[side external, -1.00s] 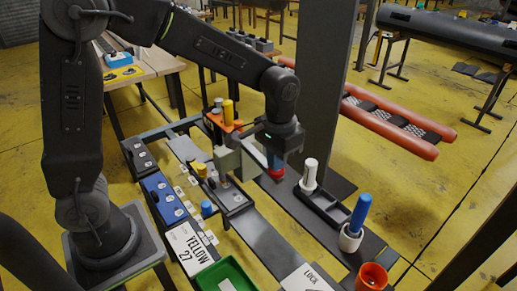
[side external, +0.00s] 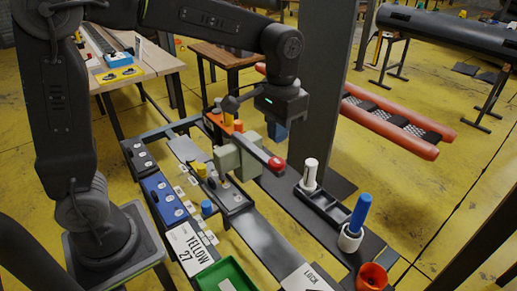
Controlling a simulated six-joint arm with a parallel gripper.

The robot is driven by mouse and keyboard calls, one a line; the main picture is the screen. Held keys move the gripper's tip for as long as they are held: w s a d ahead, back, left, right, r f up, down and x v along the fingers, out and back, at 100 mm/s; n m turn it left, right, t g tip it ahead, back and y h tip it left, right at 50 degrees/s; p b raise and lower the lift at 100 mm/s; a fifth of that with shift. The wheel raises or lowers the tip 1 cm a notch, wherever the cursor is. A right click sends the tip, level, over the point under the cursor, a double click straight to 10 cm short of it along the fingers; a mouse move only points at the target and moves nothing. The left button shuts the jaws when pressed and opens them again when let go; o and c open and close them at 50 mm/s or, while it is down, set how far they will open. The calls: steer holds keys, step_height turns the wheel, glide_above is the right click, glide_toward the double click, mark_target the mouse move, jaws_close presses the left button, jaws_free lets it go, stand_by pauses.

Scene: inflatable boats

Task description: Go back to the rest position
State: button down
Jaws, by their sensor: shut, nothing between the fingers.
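My gripper (side external: 278,136) hangs below my dark wrist, with blue at its tip. It is shut and empty, raised above a red knob (side external: 276,164) and apart from it. The knob is at the end of a dark lever (side external: 254,148), which runs from a pale green block (side external: 228,161) on the bench. Details of the fingertips are too small to see.
A dark pillar (side external: 322,85) rises close at right. A white cylinder (side external: 310,173), a blue-handled peg (side external: 360,212) and an orange cup (side external: 371,277) stand front right. A green tray (side external: 226,275) is at front.

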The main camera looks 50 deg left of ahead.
steer(key=s+a+r+t, duration=0.1)
steer(key=s+a+t, duration=0.1)
steer(key=s, duration=0.6)
steer(key=s+a+r+t, duration=0.1)
steer(key=s+a+t, duration=0.2)
steer(key=s, duration=0.5)
steer(key=shift+s+a+t, duration=0.3)
